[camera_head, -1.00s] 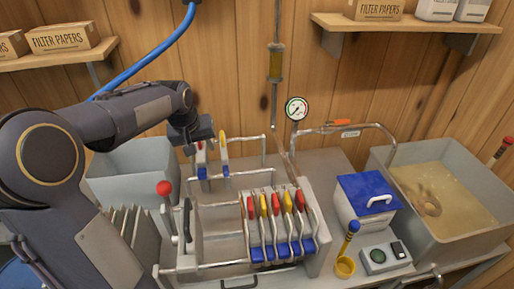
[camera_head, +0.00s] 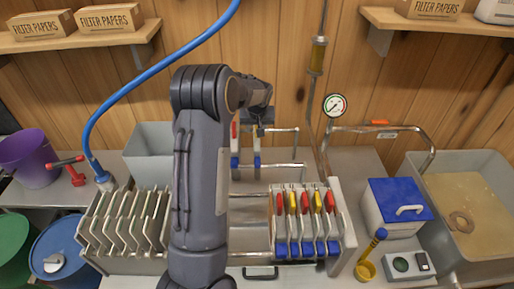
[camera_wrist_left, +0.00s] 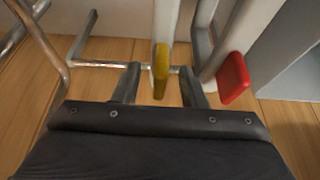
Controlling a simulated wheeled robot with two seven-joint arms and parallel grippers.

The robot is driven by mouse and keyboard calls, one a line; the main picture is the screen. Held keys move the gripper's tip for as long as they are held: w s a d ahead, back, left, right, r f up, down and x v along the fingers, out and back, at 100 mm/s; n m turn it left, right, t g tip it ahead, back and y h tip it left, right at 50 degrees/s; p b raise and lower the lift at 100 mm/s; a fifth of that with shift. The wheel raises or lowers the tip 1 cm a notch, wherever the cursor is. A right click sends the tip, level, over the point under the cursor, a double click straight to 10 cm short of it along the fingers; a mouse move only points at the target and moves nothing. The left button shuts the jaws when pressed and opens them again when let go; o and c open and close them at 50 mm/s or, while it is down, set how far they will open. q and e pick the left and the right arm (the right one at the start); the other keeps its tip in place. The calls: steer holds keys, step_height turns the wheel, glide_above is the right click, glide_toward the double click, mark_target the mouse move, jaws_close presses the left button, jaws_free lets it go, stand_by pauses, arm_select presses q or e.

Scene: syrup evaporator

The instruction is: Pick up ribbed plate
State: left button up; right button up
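Two narrow plates stand upright on the rails behind the filter press, one with a red tab (camera_head: 234,131) and one with a yellow tab (camera_head: 256,134). I cannot tell from their surfaces which is ribbed. My left gripper (camera_head: 258,122) is over the yellow-tabbed plate, its fingers mostly hidden in the head view. In the left wrist view the gripper (camera_wrist_left: 159,88) is open, with the yellow tab (camera_wrist_left: 161,70) between its fingers and visible gaps on both sides. The red tab (camera_wrist_left: 235,78) is just right of the fingers. My right gripper is out of view.
The press holds several plates with red and yellow tabs (camera_head: 305,203). A rack of grey plates (camera_head: 125,220) stands left, partly behind my arm. A grey bin (camera_head: 150,145), pipes, a gauge (camera_head: 335,105) and a blue-lidded box (camera_head: 398,205) are nearby.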

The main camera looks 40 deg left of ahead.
arm_select(q)
steer(key=shift+c, duration=0.5)
jaws_close()
steer(key=shift+w, duration=0.1)
steer(key=shift+r, duration=0.45)
step_height(320, 180, up, 17)
steer(key=b, duration=0.1)
steer(key=shift+b, duration=0.3)
steer(key=shift+r, duration=0.1)
